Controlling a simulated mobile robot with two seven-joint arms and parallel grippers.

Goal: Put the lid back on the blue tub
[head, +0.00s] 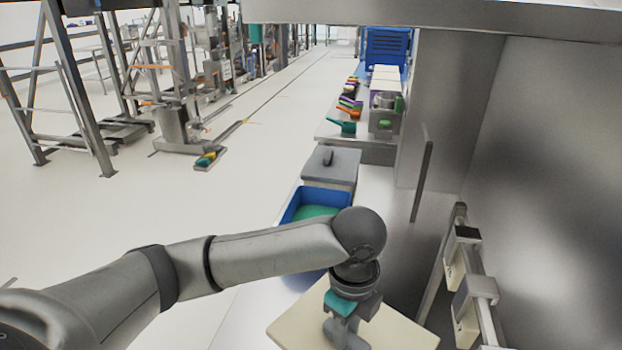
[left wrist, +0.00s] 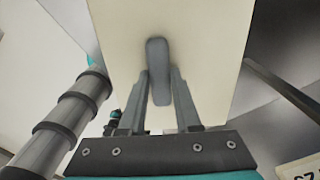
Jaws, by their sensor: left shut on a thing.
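The blue tub (head: 291,207) stands open on the steel counter, with green contents inside. My left forearm crosses in front of it and hides its near part. A cream lid (head: 288,329) with a grey handle is nearer to me than the tub and apart from its open top. My left gripper (head: 345,333) points down over the lid and is shut on its handle. In the left wrist view the handle (left wrist: 157,62) sits between the fingers (left wrist: 158,85), against the cream lid (left wrist: 211,50). I cannot tell the lid's exact height above the counter. My right gripper is out of view.
A grey tub with a grey lid (head: 333,160) stands just behind the blue tub. Further back are coloured scoops (head: 346,112) and a blue crate (head: 388,50). A steel wall and a rail with brackets (head: 474,290) bound the right side. Open floor lies left.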

